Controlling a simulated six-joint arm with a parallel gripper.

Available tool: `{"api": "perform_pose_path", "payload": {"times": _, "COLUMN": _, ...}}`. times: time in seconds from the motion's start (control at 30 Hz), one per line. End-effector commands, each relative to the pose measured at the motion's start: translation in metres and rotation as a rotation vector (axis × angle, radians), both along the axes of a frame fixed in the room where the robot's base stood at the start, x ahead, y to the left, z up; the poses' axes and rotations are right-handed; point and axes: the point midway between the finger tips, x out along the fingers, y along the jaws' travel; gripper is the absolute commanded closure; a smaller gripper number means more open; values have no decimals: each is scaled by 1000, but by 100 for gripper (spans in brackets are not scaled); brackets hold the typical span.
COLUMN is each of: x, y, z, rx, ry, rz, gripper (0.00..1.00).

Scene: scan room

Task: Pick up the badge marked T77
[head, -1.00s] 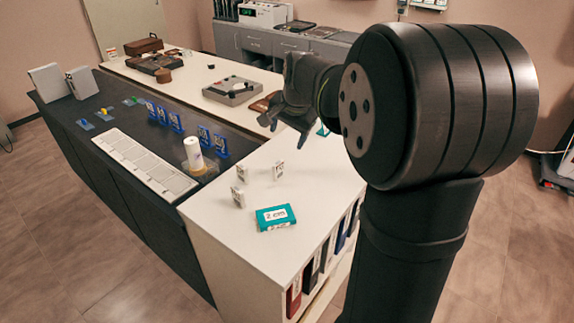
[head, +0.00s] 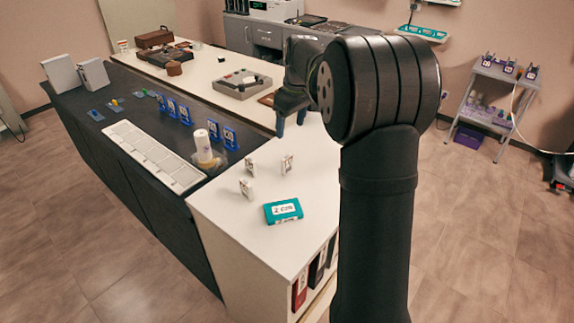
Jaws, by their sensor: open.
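Three small white upright tags stand on the white counter (head: 225,205): one at the back left (head: 250,168), one to the right (head: 287,163) and one nearer (head: 246,189). Their markings are too small to read. Several blue upright holders with pale labels (head: 172,107) stand on the dark counter, two of them beside a white cylinder (head: 230,139). I cannot make out T77 on anything. My gripper (head: 291,124) is open, pointing down over the far right part of the white counter, apart from the tags. My own arm hides what is behind it.
A teal box labelled 2 cm (head: 283,211) lies on the white counter near the tags. The white cylinder (head: 203,147) and a long white tray (head: 150,153) are on the dark counter. A grey cart (head: 500,95) stands at the right.

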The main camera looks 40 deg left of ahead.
Motion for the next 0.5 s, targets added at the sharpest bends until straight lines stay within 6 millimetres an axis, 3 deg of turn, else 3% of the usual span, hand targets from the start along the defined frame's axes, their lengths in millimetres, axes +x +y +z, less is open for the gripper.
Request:
{"api": "perform_pose_path", "payload": {"times": 0.3, "x": 0, "y": 10, "z": -71, "rx": -3, "ry": 3, "rz": -2, "gripper": 33}}
{"api": "perform_pose_path", "payload": {"times": 0.5, "x": 0, "y": 14, "z": -98, "rx": -1, "ry": 2, "rz": -2, "gripper": 33}}
